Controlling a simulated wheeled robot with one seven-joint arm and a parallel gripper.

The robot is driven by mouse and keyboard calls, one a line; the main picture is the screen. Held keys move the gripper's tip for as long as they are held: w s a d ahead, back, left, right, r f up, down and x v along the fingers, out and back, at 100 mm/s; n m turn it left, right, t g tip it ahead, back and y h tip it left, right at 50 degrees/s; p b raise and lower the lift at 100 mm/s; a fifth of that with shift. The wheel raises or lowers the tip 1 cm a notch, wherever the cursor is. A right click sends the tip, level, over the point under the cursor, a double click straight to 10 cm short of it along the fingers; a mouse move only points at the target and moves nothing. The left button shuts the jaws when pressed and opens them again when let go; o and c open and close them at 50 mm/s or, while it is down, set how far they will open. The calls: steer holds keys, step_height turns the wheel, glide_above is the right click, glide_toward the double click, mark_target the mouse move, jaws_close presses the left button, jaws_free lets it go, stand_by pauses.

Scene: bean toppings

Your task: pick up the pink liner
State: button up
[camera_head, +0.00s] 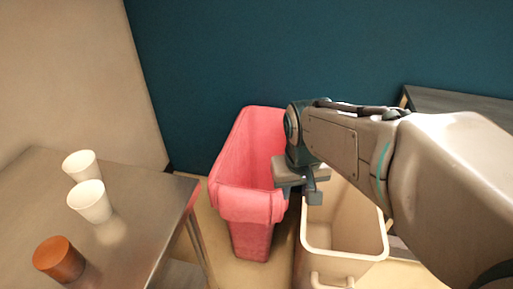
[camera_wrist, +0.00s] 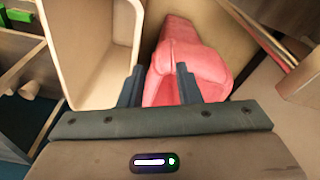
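The pink liner (camera_head: 250,165) is a tall, open-topped pink tub standing upright on the floor, left of a beige bin. My gripper (camera_head: 304,194) is over the gap between the liner's right side and the beige bin, pointing down. In the wrist view the two dark fingers of my gripper (camera_wrist: 159,80) are spread apart. The pink liner (camera_wrist: 192,62) shows between and beyond the fingers, mostly toward the right finger. I cannot tell whether a finger touches it. My arm and gripper hide part of the liner's right rim.
The beige bin (camera_head: 375,249) stands close on the right; its wall (camera_wrist: 118,30) is near the left finger. A table (camera_head: 140,199) at the left holds two white cups (camera_head: 90,201) and a brown cup (camera_head: 59,260). A dark surface (camera_head: 455,103) is behind my arm.

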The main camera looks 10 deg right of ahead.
steer(key=w+d+f+m+b, duration=0.1)
steer(key=w+d+f+b, duration=0.3)
steer(key=w, duration=0.8)
steer(key=w+d+f+m+t+b, duration=0.1)
steer(key=w+d+f+m+b, duration=0.3)
steer(key=w, duration=0.8)
steer(key=w+d+f+n+b, duration=0.1)
steer(key=w+f+b, duration=0.35)
steer(key=w, duration=0.75)
steer(key=shift+h, duration=0.4)
steer(key=b+x, duration=0.2)
steer(key=x, duration=0.5)
steer(key=b+x, duration=0.1)
steer(key=x, duration=0.7)
steer(key=shift+a+f+b, duration=0.2)
steer(key=shift+f+b, duration=0.1)
steer(key=shift+b, duration=0.05)
steer(key=shift+r, duration=0.1)
jaws_close()
